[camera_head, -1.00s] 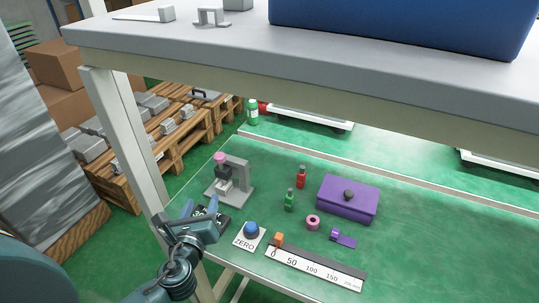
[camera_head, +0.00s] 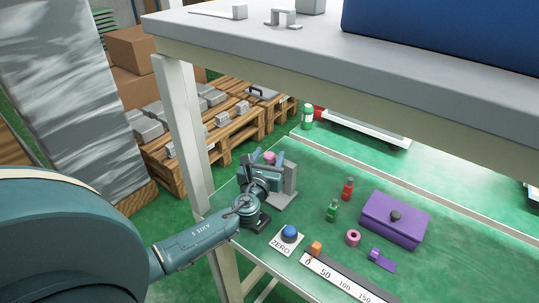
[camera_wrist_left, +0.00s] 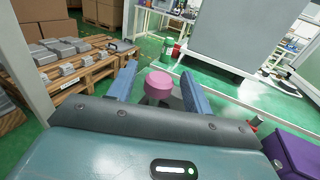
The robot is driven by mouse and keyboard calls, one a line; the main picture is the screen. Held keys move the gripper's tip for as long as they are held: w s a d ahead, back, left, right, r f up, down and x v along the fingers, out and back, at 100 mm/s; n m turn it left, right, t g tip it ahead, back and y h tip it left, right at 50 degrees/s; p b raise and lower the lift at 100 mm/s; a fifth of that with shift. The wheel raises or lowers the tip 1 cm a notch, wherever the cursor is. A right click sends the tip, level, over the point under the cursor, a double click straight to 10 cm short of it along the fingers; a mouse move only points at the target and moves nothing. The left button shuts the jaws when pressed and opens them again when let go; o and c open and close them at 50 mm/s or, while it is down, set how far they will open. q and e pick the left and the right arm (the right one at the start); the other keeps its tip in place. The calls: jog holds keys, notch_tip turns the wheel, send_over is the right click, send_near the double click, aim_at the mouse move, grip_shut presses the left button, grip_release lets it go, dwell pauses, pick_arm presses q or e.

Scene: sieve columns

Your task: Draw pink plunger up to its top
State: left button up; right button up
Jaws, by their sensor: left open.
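The pink plunger (camera_head: 269,157) tops a grey stand (camera_head: 288,185) at the left end of the green table. In the left wrist view its round pink knob (camera_wrist_left: 159,83) shows between my two blue fingers, with a gap on each side. My left gripper (camera_head: 266,159) is open around the knob and appears not to touch it. The gripper hides most of the stand and the plunger's lower part. My right gripper is not in view.
A blue button (camera_head: 289,232) marked ZERO, an orange block (camera_head: 316,247) on a scale strip, small green (camera_head: 332,211) and red (camera_head: 347,189) bottles, a pink ring (camera_head: 352,237) and a purple box (camera_head: 394,219) lie to the right. A grey shelf (camera_head: 300,40) overhangs the table.

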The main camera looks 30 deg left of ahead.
pick_arm(q)
jog(key=shift+w+a, duration=0.15)
jog(key=shift+w, duration=0.35)
grip_shut()
dwell(0.3)
